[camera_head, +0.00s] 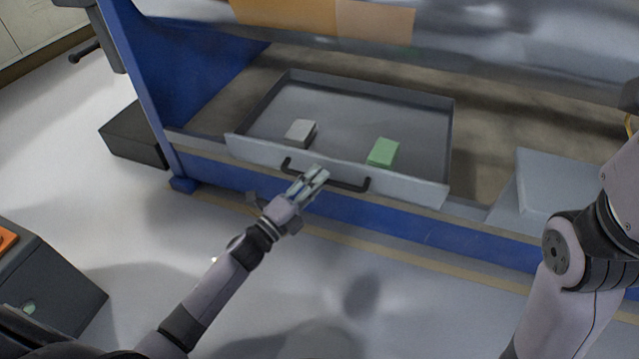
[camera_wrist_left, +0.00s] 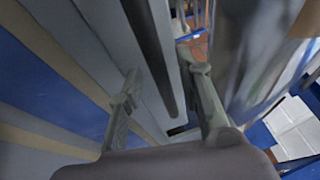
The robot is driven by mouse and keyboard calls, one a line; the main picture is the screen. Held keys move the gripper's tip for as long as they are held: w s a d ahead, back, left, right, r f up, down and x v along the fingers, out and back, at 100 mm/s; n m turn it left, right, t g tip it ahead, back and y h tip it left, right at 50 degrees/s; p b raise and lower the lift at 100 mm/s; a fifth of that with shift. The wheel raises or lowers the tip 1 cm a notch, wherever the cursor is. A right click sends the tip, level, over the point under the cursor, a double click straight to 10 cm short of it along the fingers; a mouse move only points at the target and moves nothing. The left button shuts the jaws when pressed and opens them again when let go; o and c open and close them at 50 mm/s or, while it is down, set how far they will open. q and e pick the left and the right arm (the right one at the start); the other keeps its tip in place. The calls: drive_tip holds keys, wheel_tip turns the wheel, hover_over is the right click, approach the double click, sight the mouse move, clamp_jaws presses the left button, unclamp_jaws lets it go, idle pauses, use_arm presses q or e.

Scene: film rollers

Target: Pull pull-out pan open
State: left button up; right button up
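The pull-out pan (camera_head: 420,110) is a shallow grey tray low in the blue machine frame, its front panel about level with the front beam. A black bar handle (camera_head: 345,184) runs along that panel. A grey block (camera_head: 299,132) and a green block (camera_head: 383,152) lie in the pan. My left gripper (camera_head: 311,178) is at the left part of the handle. In the left wrist view, its fingers (camera_wrist_left: 165,103) stand apart with the dark handle bar (camera_wrist_left: 152,50) running between them; I cannot tell whether they touch it. My right gripper is out of view; only part of that arm shows.
The blue front beam (camera_head: 400,225) runs below the pan. A pale grey box (camera_head: 560,185) stands at the right and a dark box (camera_head: 132,135) at the left. A dark cabinet (camera_head: 50,285) is at the lower left. The floor before the beam is mostly clear.

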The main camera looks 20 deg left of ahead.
use_arm(q)
drive_tip(key=shift+w+d+r, duration=0.15)
drive_tip(key=shift+w+d, duration=0.15)
drive_tip(key=shift+w, duration=0.3)
drive_tip(key=shift+c, duration=0.5)
clamp_jaws()
